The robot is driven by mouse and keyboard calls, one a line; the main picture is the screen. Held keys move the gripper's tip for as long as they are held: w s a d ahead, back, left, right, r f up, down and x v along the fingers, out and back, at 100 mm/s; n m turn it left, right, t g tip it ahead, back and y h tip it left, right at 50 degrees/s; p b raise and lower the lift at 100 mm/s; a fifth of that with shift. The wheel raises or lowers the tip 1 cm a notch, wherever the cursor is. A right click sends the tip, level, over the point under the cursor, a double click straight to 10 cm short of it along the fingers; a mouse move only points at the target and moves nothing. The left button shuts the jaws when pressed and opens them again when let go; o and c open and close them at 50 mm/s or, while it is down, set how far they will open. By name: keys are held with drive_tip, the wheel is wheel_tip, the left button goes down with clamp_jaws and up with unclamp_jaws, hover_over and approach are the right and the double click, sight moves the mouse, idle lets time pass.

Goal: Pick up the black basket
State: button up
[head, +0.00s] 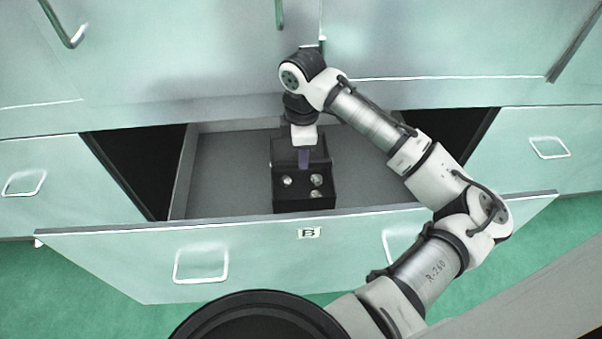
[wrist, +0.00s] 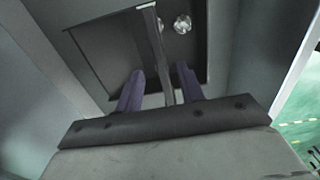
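The black basket (head: 290,204) stands in the open drawer marked B, with several small shiny castings (head: 316,181) inside it. My gripper (head: 304,165) points down over the basket and hides part of it. In the wrist view my two purple fingers (wrist: 160,78) are spread apart. A dark bar of the basket, its handle (wrist: 158,52), runs between them, with a gap visible on each side. The basket's dark floor (wrist: 105,50) and two castings (wrist: 182,24) show beyond the fingertips. Whether the fingertips are level with the bar is hard to tell.
The drawer (head: 230,177) is otherwise empty, with bare grey floor left and right of the basket. Its front panel (head: 130,255) stands between my base and the basket. Green cabinet fronts (head: 180,50) rise close behind my gripper. The drawer walls show near it in the wrist view.

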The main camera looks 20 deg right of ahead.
drive_tip(key=shift+s+a+f, duration=0.1)
drive_tip(key=shift+f, duration=1.8)
clamp_jaws()
